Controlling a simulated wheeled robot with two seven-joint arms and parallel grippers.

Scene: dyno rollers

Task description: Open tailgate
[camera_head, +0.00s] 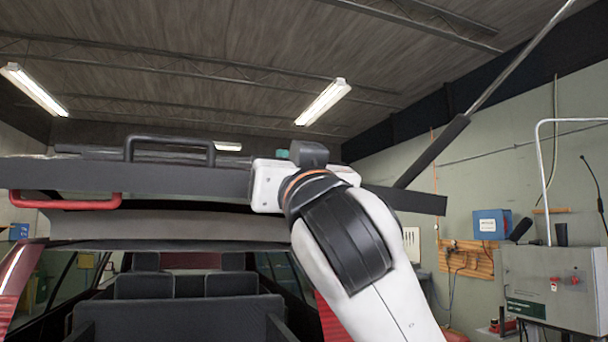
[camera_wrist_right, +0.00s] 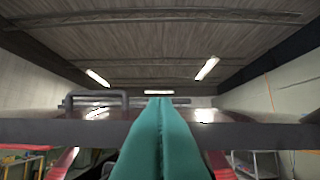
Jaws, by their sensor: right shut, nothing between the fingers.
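The tailgate (camera_head: 75,178) is up, a dark, nearly level panel across the head view above the car's open rear; it also crosses the right wrist view (camera_wrist_right: 50,132). A black handle (camera_head: 172,139) stands on its top side, and a red handle (camera_head: 65,203) sits lower at the left. My right gripper (camera_head: 283,154) is at the tailgate's right part, mostly hidden behind its own wrist. In the right wrist view its teal fingers (camera_wrist_right: 160,102) are together and empty, in front of the panel; contact cannot be told. My left gripper is not in view.
Grey seats (camera_head: 215,284) show inside the car below the panel. A dark and silver rod (camera_head: 450,135) slants up to the right from near the panel's right end. A grey control cabinet (camera_head: 555,285) and a blue box (camera_head: 491,223) are at the right. Open space lies under the ceiling.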

